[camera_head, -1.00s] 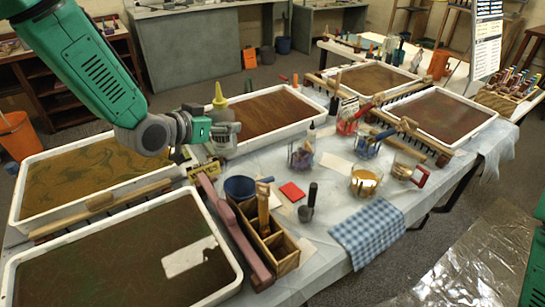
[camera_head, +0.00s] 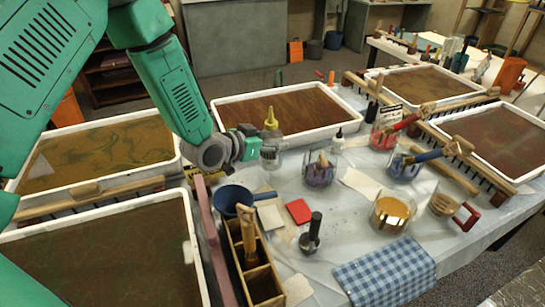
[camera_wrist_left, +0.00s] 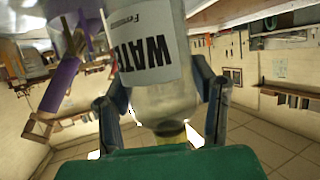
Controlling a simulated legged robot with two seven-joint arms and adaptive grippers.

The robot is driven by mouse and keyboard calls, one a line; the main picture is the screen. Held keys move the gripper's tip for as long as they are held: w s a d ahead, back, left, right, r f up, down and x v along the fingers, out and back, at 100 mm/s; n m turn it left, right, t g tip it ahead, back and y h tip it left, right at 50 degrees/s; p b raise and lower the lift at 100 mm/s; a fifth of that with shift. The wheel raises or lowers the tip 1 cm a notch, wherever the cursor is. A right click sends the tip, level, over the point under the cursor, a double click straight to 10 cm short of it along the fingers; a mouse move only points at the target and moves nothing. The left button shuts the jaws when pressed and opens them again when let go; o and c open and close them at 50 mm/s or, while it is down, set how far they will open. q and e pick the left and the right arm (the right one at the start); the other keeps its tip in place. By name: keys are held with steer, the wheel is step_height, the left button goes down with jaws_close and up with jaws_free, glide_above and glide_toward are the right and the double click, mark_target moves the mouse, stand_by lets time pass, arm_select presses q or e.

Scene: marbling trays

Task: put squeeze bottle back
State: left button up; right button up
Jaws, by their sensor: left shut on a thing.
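The squeeze bottle (camera_head: 270,154) is clear with a yellow nozzle and stands upright in my left gripper (camera_head: 262,148). The gripper reaches it from the left and is shut around its body. The bottle is in front of the near rim of the middle back tray (camera_head: 290,134); I cannot tell whether its base touches the table. In the left wrist view, the bottle (camera_wrist_left: 160,98) shows a white label with black "WAT" letters, between the two fingers (camera_wrist_left: 165,110). My right gripper is not in view.
A jar of purple tools (camera_head: 319,176) and a small black-capped bottle (camera_head: 338,142) stand right of the bottle. A blue pot (camera_head: 232,198) and wooden caddy (camera_head: 262,283) are nearer. Marbling trays fill the left side.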

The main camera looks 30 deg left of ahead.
mark_target(261, 153)
arm_select(q)
steer(key=f, duration=0.4)
steer(key=shift+a+b, duration=0.3)
steer(key=shift+a, duration=0.1)
steer(key=shift+a+f, duration=0.15)
steer(key=shift+c, duration=0.2)
steer(key=shift+d, duration=0.2)
steer(key=o, duration=0.8)
steer(key=shift+s+d, duration=0.1)
steer(key=shift+s+a+r, duration=0.1)
steer(key=shift+a+r, duration=0.1)
steer(key=shift+r, duration=0.05)
steer(key=p+v, duration=0.1)
steer(key=v, duration=1)
steer(key=shift+s, duration=0.35)
steer(key=shift+a, duration=0.1)
